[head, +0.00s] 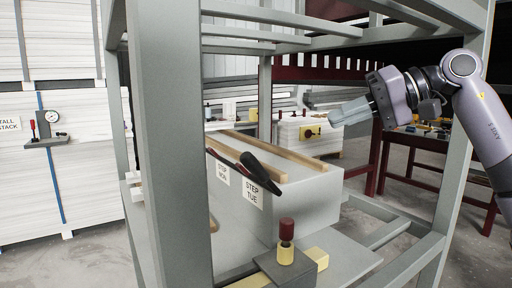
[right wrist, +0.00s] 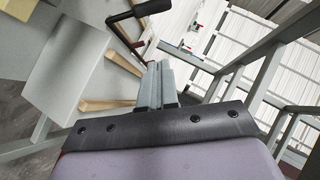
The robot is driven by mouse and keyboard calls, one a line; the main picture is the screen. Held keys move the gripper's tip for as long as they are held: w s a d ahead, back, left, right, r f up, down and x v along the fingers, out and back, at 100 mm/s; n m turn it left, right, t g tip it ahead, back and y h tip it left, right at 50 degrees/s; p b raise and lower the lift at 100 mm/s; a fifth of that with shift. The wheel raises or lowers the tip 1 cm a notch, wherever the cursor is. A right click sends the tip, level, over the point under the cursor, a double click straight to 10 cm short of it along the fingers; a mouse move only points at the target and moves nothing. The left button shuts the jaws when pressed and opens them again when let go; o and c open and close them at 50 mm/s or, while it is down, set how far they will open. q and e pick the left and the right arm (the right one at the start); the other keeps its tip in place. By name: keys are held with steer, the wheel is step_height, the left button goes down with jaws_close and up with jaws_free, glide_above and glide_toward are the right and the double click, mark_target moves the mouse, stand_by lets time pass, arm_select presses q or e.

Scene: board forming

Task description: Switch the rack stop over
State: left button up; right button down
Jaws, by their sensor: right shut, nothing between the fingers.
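In the right wrist view a black crank-like bar (right wrist: 126,35) shows ahead of the fingers. A red-topped knob with a yellow collar (head: 286,242) stands upright on a grey block at the front. I cannot tell for sure which one is the rack stop. My right gripper (head: 335,115) is shut and empty, above and right of the lever, apart from it. Its closed fingers also show in the right wrist view (right wrist: 159,72). My left gripper is out of sight.
Grey rack posts (head: 172,140) and upper bars frame the space around the pale block (head: 310,205). Two wooden strips (head: 282,147) lie on top of it. A dark red table (head: 420,143) stands behind my right arm. White stacked boards (head: 60,185) stand at left.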

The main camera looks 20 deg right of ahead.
steer(key=s+a+f+p+x, duration=0.1)
steer(key=s+x, duration=0.1)
steer(key=x, duration=1.1)
steer(key=shift+a, duration=0.25)
steer(key=shift+a, duration=0.1)
